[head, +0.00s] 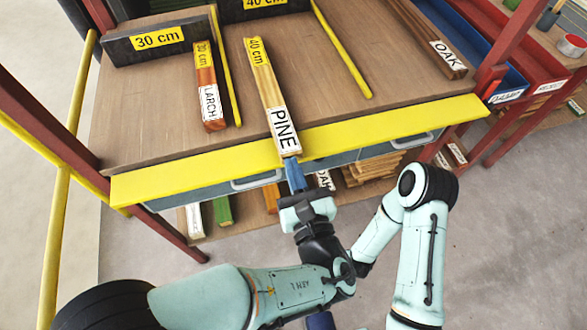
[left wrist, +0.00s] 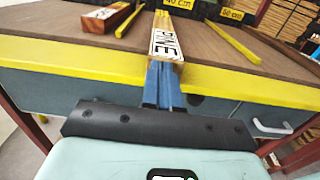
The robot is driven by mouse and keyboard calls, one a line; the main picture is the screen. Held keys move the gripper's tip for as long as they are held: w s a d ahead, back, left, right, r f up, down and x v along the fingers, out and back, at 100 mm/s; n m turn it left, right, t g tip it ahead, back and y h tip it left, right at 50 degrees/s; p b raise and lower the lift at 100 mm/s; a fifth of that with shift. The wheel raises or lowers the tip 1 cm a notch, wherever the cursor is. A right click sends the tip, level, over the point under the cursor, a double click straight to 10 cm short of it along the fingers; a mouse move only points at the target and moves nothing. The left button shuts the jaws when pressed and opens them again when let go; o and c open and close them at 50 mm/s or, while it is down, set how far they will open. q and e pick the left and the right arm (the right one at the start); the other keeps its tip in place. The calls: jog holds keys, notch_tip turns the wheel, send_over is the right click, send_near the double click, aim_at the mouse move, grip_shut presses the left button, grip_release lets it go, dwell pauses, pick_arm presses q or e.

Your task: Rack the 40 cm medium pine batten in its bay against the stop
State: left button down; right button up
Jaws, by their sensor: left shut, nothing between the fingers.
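The pine batten (head: 264,88) has a yellow 40 cm label at its far end and a white PINE label at its near end. It lies between two yellow dividers, a gap short of the black 40 cm stop (head: 262,12). Its near end lies over the yellow front edge. My left gripper (head: 293,172) is shut and empty, its blue fingertips at or very near the batten's near end; whether they touch is unclear. In the left wrist view the closed fingers (left wrist: 163,85) point along the batten (left wrist: 172,38).
A larch batten (head: 208,90) lies left, before the 30 cm stop (head: 157,39). An oak batten (head: 430,40) lies right. The yellow dividers (head: 225,70) (head: 342,50) flank the pine. Below the yellow front edge (head: 400,122) are drawers with handles and a shelf of battens.

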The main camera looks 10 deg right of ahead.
aim_at(285, 143)
pick_arm(q)
jog(key=w, duration=0.6)
jog(key=shift+w+a, duration=0.1)
jog(key=shift+w, duration=0.25)
jog(key=shift+s, duration=0.15)
